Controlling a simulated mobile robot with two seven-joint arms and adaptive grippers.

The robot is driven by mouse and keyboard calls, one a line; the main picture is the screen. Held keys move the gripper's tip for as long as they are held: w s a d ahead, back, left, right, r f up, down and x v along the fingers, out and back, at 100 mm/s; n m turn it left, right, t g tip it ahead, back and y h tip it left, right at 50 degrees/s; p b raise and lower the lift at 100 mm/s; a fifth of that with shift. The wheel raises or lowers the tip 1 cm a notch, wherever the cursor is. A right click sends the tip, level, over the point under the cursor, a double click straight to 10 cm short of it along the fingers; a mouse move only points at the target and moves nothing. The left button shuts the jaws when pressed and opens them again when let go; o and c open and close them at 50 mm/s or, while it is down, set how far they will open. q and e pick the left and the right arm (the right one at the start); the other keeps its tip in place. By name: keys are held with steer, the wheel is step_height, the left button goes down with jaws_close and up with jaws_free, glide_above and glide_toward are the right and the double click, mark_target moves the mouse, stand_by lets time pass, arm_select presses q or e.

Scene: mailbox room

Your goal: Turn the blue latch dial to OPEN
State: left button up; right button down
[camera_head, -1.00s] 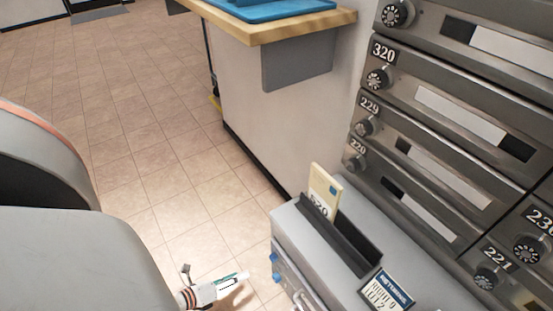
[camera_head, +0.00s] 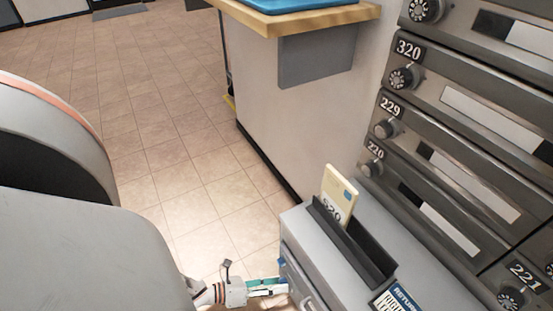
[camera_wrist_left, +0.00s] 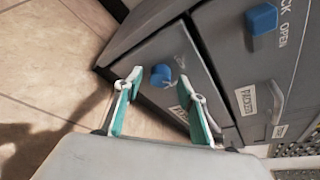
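In the left wrist view, a blue latch dial (camera_wrist_left: 262,20) sits on the grey cabinet front at the top right, with the word OPEN and part of another word beside it. A second, rounder blue knob (camera_wrist_left: 160,74) is on the lower door, seen between my fingertips. My left gripper (camera_wrist_left: 159,78) is open and empty, with its teal fingers spread toward that door. Contact with the knob cannot be told. In the head view my left gripper (camera_head: 268,287) is at the cabinet's left front edge. My right gripper is not in view.
The grey cabinet (camera_head: 420,284) carries a black holder (camera_head: 350,240) with a cream card (camera_head: 337,195) and a RETURN sign (camera_head: 397,300). Numbered mailboxes (camera_head: 470,145) rise behind it at right. A wooden counter (camera_head: 300,22) juts out at the back. Tiled floor (camera_head: 170,150) is clear at left.

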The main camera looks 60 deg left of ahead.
arm_select(q)
steer(key=shift+w, duration=0.1)
steer(key=c, duration=1.1)
steer(key=shift+m, duration=0.3)
steer(key=m+y, duration=0.1)
steer(key=m, duration=0.1)
steer(key=m+y, duration=0.2)
steer(key=m+y+p, duration=0.1)
steer(key=m+y, duration=0.1)
steer(key=shift+d+r+m, duration=0.15)
steer(key=shift+d+m, duration=0.25)
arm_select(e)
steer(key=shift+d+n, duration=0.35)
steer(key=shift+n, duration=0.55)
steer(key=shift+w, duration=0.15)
